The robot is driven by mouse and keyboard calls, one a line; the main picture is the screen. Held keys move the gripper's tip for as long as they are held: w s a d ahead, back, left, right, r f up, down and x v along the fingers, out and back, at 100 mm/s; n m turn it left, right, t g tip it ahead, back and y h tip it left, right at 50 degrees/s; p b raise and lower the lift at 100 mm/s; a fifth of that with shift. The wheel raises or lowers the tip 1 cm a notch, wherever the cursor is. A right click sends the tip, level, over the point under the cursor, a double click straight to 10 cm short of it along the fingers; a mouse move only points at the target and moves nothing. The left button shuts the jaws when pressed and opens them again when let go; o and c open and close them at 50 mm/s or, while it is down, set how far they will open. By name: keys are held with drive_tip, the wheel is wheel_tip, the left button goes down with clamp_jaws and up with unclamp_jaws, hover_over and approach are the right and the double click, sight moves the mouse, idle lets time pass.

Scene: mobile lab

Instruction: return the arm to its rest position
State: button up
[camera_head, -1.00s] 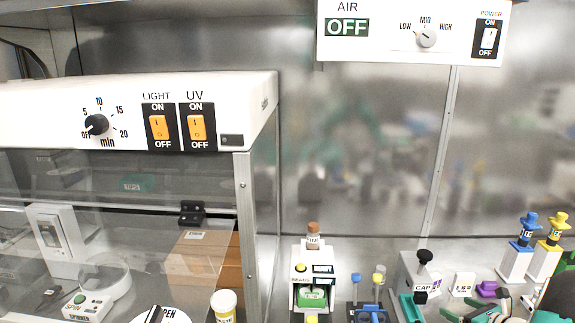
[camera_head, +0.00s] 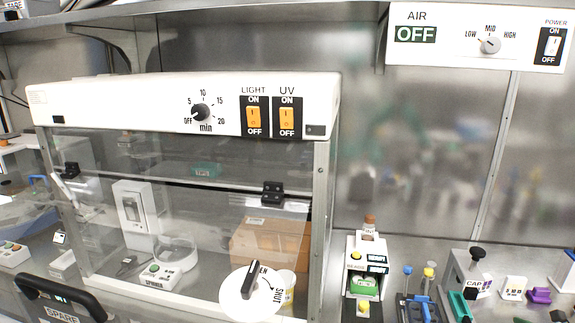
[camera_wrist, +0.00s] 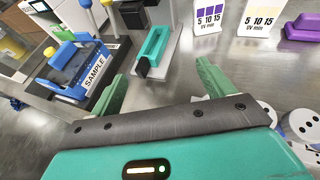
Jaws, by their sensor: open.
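My gripper (camera_wrist: 163,88) shows in the wrist view with its two green fingers spread apart and nothing between them. It is over the metal bench, in front of a teal holder (camera_wrist: 153,48) and a blue rack labelled SAMPLE (camera_wrist: 82,68). I cannot tell its height above the bench. In the head view the arm is almost wholly outside the picture, at most a scrap at the lower right edge.
A glass-fronted cabinet (camera_head: 180,98) with LIGHT and UV switches fills the left. A green-fronted reader (camera_head: 364,270) stands right of it. A purple block (camera_wrist: 303,27) and UV min cards (camera_wrist: 208,16) stand nearby. Bare bench (camera_wrist: 40,135) shows left of my gripper.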

drive_tip(key=w+a+r+n+g+y, duration=0.15)
drive_tip(key=a+r+n, duration=0.35)
drive_tip(key=a, duration=0.5)
drive_tip(key=w+a+r+n+g+y, duration=0.1)
drive_tip(key=a+r+n+g, duration=0.25)
drive_tip(key=a+n, duration=0.45)
drive_tip(key=w+a+r+n+g+y, duration=0.1)
drive_tip(key=a+r+n+g+y, duration=0.15)
drive_tip(key=a+r, duration=0.65)
drive_tip(key=s+a+r+n+h, duration=0.3)
drive_tip(key=s+a+n+h, duration=0.3)
drive_tip(key=s+a+n, duration=1.3)
drive_tip(key=shift+a+r+g, duration=0.15)
drive_tip(key=shift+a+g, duration=0.2)
drive_tip(key=shift+a, duration=0.6)
